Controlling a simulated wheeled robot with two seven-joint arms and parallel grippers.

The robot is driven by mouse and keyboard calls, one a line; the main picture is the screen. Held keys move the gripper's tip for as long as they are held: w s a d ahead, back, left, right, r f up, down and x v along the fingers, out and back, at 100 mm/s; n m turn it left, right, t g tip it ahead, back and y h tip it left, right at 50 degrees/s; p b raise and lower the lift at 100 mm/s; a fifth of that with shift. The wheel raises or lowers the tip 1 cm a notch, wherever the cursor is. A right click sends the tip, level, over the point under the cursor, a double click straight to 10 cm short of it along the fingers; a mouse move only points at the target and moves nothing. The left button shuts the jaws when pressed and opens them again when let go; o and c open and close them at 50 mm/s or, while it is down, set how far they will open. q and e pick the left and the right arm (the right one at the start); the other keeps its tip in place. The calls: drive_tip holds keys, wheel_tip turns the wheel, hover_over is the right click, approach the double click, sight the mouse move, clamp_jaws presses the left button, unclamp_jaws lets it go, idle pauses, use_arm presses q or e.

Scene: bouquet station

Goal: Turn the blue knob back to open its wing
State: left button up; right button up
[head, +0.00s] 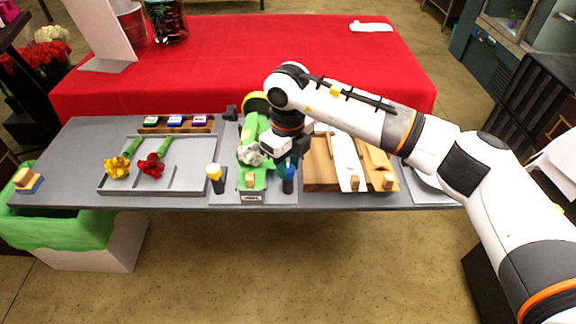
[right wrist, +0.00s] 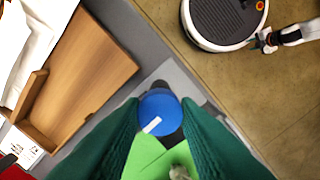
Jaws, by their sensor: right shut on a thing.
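The blue knob (head: 289,172) stands at the front right of the green fixture (head: 252,180) on the grey table. In the right wrist view the round blue knob (right wrist: 160,104) has a white mark, turned at a slant. My right gripper (head: 287,162) comes down on it from above, and its green fingers (right wrist: 160,118) are shut on the knob from both sides. A green panel lies right beside the knob, but I cannot tell how far its wing is open. A white flower (head: 250,154) lies on the fixture. My left gripper (right wrist: 262,41) is small at the wrist view's edge, away from the table.
A yellow-topped knob (head: 214,171) stands left of the fixture. A grey tray (head: 190,187) holds a yellow and a red flower. A wooden board (head: 320,172) with white paper lies close on the right. The table's front edge is just below the knob.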

sight(288, 168)
drive_tip(key=shift+m, duration=0.3)
idle(0.4)
drive_tip(key=o, duration=1)
drive_tip(key=shift+c, duration=0.2)
wheel_tip(288, 168, up, 12)
drive_tip(key=b, duration=0.2)
